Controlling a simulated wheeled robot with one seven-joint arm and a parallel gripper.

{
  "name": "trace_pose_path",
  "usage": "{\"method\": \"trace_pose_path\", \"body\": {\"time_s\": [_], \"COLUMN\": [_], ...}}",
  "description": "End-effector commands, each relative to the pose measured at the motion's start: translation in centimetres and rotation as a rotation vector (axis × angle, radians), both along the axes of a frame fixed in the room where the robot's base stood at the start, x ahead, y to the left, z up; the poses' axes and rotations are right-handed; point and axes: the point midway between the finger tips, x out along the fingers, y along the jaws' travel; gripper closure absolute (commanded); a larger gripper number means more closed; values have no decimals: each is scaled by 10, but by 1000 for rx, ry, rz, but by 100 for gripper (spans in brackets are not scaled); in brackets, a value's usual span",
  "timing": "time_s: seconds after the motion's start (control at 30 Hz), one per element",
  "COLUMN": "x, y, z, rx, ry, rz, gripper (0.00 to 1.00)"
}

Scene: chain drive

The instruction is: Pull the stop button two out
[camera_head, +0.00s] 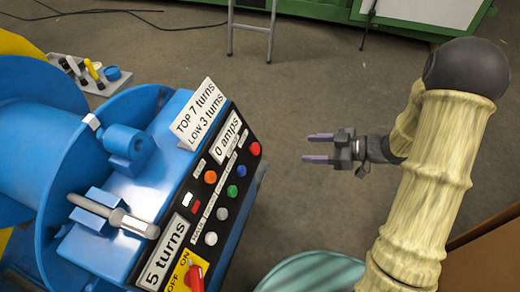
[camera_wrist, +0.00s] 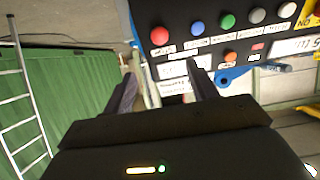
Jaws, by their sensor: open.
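A round red button (camera_head: 255,149) is at the far right end of the black control panel (camera_head: 222,218) on the blue machine. It also shows in the wrist view (camera_wrist: 159,36), ahead of the fingers. Its label is too small to read, so I cannot tell for certain that it is stop button two, or whether it is pressed in. My gripper (camera_head: 307,148) is open and empty, to the right of the red button and apart from it, its fingers pointing at the panel. In the wrist view the two fingers (camera_wrist: 163,67) stand apart with nothing between them.
Blue (camera_head: 232,191), green, grey, white and orange (camera_head: 210,177) buttons share the panel. A red rotary switch (camera_head: 194,277) sits on a yellow OFF/ON plate. A sign (camera_head: 200,113) stands on the machine. Floor between panel and gripper is clear. A ladder (camera_head: 250,28) stands behind.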

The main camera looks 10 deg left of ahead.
Motion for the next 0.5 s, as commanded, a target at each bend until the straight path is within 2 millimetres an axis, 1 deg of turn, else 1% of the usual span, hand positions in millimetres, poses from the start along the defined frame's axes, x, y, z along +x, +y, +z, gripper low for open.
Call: {"method": "trace_pose_path", "body": {"time_s": [0.17,0.27,0.37,0.5], "x": [0,1,2,3], "y": [4,12,24,48], "z": [-2,-5,-11,-21], "rx": [0,0,-1,-1], "ry": [0,0,0,-1], "rz": [-1,0,1,4], "gripper": [42,42,42,42]}}
